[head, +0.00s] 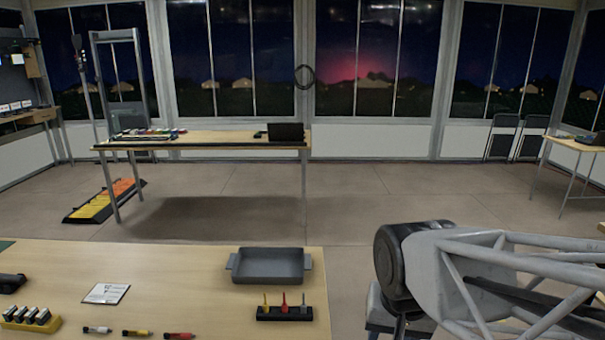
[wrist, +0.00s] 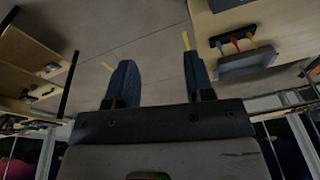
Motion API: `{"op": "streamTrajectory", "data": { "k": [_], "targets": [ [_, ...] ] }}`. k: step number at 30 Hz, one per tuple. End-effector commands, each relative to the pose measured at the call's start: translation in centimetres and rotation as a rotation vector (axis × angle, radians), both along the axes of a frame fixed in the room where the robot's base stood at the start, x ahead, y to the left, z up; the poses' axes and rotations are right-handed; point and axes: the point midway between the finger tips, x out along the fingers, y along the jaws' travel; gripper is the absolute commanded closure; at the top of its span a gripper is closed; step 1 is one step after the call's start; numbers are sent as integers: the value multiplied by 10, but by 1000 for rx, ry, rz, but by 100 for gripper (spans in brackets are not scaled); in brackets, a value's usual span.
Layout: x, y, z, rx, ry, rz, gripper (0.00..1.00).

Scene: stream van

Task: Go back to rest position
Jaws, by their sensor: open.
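My gripper (wrist: 157,80) shows in the wrist view with its two dark fingers spread apart and nothing between them. Bare floor lies beyond the fingertips. In the head view my arm reaches in from the right edge, beside the right end of the near table (head: 200,275). The fingers cannot be made out there.
On the near table are a grey tray (head: 270,280), a black holder (head: 284,313) with several small coloured items, a card (head: 106,293), several markers (head: 138,333) and a yellow rack (head: 30,324). A far table (head: 220,139) stands behind. Open floor (head: 385,195) lies between.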

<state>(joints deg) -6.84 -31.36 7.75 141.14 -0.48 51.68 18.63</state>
Motion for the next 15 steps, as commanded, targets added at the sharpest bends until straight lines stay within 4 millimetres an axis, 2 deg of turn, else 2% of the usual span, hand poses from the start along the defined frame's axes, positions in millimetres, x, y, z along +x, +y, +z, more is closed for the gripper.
{"op": "streamTrajectory", "data": {
  "k": [6, 15],
  "targets": [
    [-29, -30, 12, -38, -31, 105, 52],
    [-45, -44, 17, -64, -45, 174, 52]
  ]
}}
